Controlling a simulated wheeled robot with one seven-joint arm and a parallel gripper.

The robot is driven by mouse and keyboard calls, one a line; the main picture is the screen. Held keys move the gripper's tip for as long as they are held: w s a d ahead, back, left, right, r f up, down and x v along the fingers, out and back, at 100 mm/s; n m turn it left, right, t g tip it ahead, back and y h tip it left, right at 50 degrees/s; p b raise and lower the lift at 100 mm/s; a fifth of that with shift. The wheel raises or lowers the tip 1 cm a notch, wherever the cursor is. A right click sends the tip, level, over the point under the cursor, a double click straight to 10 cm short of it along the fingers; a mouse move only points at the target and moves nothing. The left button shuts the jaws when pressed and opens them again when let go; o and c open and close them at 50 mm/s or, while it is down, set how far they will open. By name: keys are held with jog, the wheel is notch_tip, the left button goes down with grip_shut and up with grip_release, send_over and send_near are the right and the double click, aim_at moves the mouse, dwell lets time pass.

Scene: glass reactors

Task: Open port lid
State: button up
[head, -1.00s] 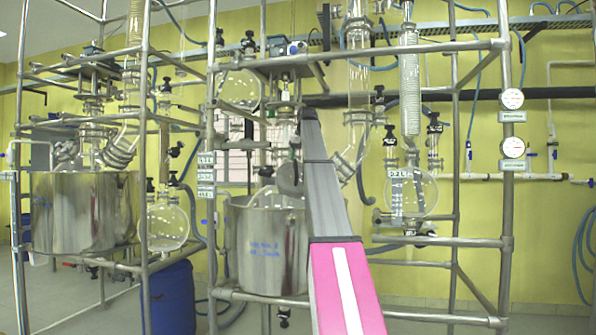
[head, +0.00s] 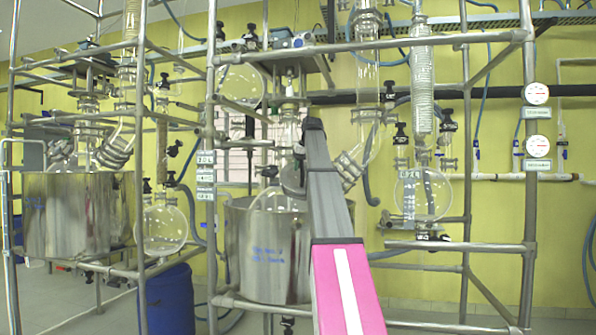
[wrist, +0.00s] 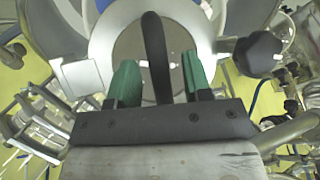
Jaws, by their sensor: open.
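In the wrist view my gripper (wrist: 160,77) is open, its two green fingers apart. A dark upright bar (wrist: 154,45) stands between the fingers; I cannot tell whether it touches either one. Behind it is a round grey disc (wrist: 185,48) inside a pale ring, which looks like the port lid, seen nearly face on. In the head view my arm reaches up to the glass top of the middle reactor, above its steel vessel (head: 268,255). My gripper and the lid are hidden there behind the arm.
Metal frame posts (head: 528,150) and rails surround the reactor. A round glass flask (head: 422,194) hangs to the right, and another flask (head: 162,228) stands left. A second steel vessel (head: 70,215) is at far left. A black knob (wrist: 258,54) sits right of the gripper.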

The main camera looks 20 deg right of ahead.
jog(key=shift+w+f, duration=0.2)
jog(key=shift+f, duration=0.3)
grip_shut()
jog(key=shift+w+r, duration=0.1)
